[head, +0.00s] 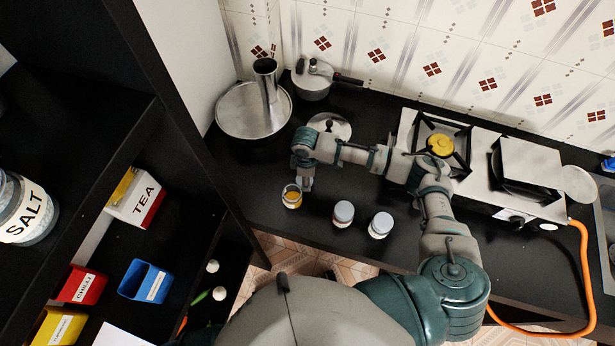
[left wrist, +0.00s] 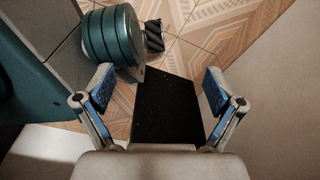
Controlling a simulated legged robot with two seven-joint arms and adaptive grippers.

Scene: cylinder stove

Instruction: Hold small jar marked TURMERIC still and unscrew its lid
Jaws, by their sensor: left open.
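A small glass jar with orange-yellow contents (head: 291,197) stands upright on the black counter in the head view. Its label is not readable, and I cannot make out whether a lid is on it. My right gripper (head: 307,184) points down close beside the jar's right side. Its fingers are too small to tell whether they touch the jar or are open. My left gripper (left wrist: 158,91) shows only in the left wrist view. Its two blue-padded fingers are wide apart with nothing between them.
A steel lid (head: 329,126) lies behind the arm. The stove (head: 480,155) is at right, shelves (head: 110,215) at left. A dark panel (left wrist: 166,108) lies beyond my left fingers.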

